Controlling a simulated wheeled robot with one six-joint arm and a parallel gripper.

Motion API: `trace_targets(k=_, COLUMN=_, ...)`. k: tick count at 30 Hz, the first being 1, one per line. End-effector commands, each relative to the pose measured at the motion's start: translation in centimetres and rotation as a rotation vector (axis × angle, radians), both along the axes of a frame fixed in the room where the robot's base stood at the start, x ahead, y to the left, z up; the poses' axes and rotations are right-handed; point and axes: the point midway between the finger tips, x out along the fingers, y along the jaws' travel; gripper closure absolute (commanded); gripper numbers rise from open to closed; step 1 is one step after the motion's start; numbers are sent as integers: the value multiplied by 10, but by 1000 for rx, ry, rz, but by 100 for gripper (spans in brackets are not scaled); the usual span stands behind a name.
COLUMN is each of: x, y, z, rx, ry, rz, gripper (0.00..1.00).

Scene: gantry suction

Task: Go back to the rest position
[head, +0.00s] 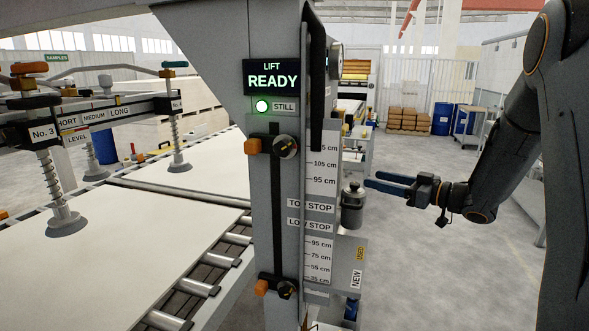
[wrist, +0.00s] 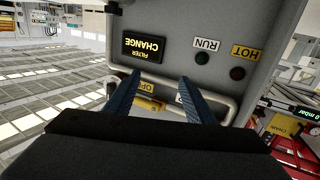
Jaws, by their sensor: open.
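My gripper (head: 388,182) is at the right of the head view, its blue fingers pointing left toward the grey lift column (head: 262,190). In the wrist view the two blue fingers of my gripper (wrist: 158,88) stand apart with nothing between them. Behind them is a grey box (wrist: 200,22), upside down, with a display reading FILTER CHANGE (wrist: 148,48). A pale bar handle runs along its edge; I cannot tell whether the fingers touch it.
The column carries a LIFT READY display (head: 270,77), a lit green STILL lamp (head: 262,106) and orange-tipped stops. A grey weight-like cylinder (head: 352,207) is close to my fingertips. Suction cups (head: 66,222) rest on white boards at left. Floor at right looks clear.

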Motion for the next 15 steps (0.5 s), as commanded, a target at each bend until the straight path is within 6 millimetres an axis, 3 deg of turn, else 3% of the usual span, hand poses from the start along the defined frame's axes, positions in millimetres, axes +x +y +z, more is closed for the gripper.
trace_targets(k=10, x=25, y=-1, z=-23, rx=-117, ry=63, rz=-233, gripper=51)
trace_targets(k=15, x=27, y=-7, z=-49, rx=-208, ry=157, rz=-405, gripper=51)
